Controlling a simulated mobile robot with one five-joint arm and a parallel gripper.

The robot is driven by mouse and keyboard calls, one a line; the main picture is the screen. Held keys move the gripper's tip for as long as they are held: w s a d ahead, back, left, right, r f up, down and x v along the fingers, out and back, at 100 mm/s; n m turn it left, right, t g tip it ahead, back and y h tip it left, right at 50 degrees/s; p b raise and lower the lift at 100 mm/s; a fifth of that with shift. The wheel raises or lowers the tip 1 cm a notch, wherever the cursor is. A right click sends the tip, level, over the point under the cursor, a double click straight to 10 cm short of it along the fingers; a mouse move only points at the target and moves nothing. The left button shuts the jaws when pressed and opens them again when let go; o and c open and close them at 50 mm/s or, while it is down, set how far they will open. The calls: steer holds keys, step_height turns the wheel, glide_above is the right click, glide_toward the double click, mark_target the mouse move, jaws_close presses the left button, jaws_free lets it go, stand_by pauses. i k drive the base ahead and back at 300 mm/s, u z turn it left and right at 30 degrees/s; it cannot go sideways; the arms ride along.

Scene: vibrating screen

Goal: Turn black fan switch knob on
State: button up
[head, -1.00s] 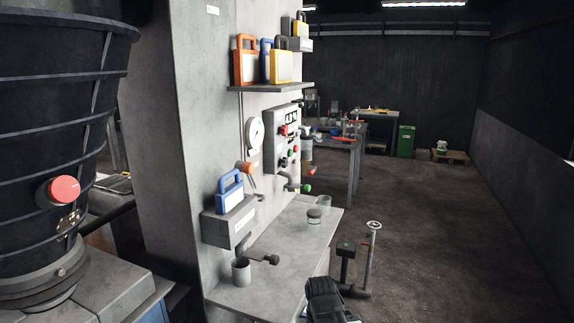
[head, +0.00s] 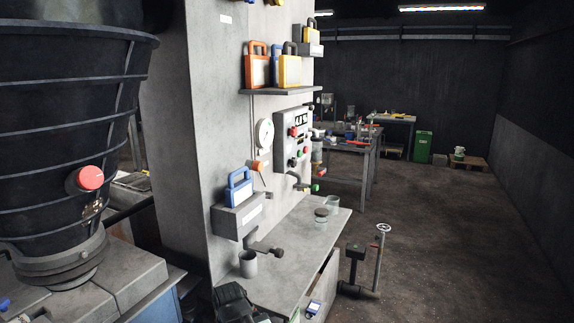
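A grey control panel (head: 282,153) is mounted on the side of the light concrete pillar in the head view. It has a display, a red knob, a green button and small dark controls. It is seen at a steep angle, and I cannot tell which control is the black fan switch knob. A dark part of my arm, at my gripper (head: 235,303), shows at the bottom edge, in front of the grey bench and well below the panel. The fingertips cannot be made out, so its opening is unclear.
A grey bench (head: 318,235) with a glass jar and cups runs along the pillar. A shelf (head: 285,91) holds orange, blue and yellow padlock-shaped boxes. A large black ribbed vessel (head: 65,130) stands at left. A pipe with a valve wheel (head: 383,229) rises right of the bench.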

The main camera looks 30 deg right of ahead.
mark_target(293, 163)
steer(key=k, duration=0.8)
steer(key=z, duration=0.7)
steer(key=i, duration=0.9)
